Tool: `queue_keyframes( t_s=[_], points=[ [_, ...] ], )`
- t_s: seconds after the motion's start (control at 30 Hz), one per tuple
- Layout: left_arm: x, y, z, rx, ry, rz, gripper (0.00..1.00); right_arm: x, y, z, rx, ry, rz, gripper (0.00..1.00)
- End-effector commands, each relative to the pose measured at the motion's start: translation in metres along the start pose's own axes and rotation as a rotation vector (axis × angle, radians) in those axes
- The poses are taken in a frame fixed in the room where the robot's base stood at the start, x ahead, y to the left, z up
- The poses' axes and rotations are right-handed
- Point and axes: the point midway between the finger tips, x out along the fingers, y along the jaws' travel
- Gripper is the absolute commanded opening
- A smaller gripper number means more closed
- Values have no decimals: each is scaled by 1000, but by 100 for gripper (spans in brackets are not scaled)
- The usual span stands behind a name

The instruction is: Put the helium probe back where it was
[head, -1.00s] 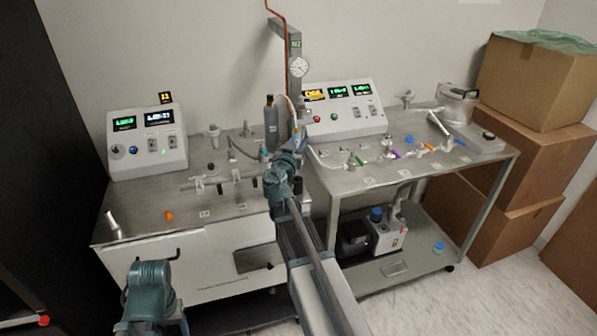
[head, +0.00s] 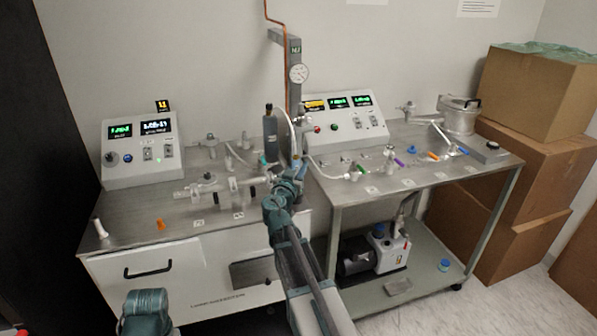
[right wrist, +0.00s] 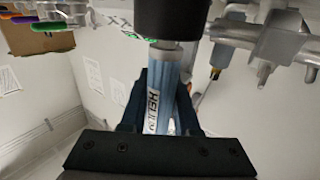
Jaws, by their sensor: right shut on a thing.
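My right gripper (head: 298,167) is over the bench, near its right edge. In the right wrist view it is shut on the helium probe (right wrist: 158,100), a blue tube with a white label reading "HELI…". The probe's grey end meets a black cylinder (right wrist: 172,18); I cannot tell whether it is inside it or just against it. In the head view the probe is mostly hidden by my gripper and arm. My left arm shows at the bottom left, but its gripper is out of the frame.
A dark gas bottle (head: 271,138) stands just left of my right gripper, with a pale hose beside it. Metal piping (head: 228,188) lies on the left bench. A gauge post (head: 293,75) rises behind. The left bench's front has free room.

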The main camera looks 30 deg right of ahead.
Motion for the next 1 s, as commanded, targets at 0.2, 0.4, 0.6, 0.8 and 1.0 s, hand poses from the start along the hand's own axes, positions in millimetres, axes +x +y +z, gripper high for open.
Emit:
queue_keyframes(
  t_s=[0.2, 0.4, 0.6, 0.8, 1.0],
  points=[
    [4, 0, 0, 0, 0, 0, 64, 0, 0, 4, 0, 0, 0, 0],
    [10, 1, 0, 0, 0, 0, 64, 0, 0, 10, 0, 0, 0, 0],
    [8, 1, 0, 0, 0, 0, 64, 0, 0, 8, 0, 0, 0, 60],
    [8, 1, 0, 0, 0, 0, 64, 0, 0, 8, 0, 0, 0, 60],
    [-1, 0, 0, 0, 0, 0, 64, 0, 0, -1, 0, 0, 0, 60]
  ],
)
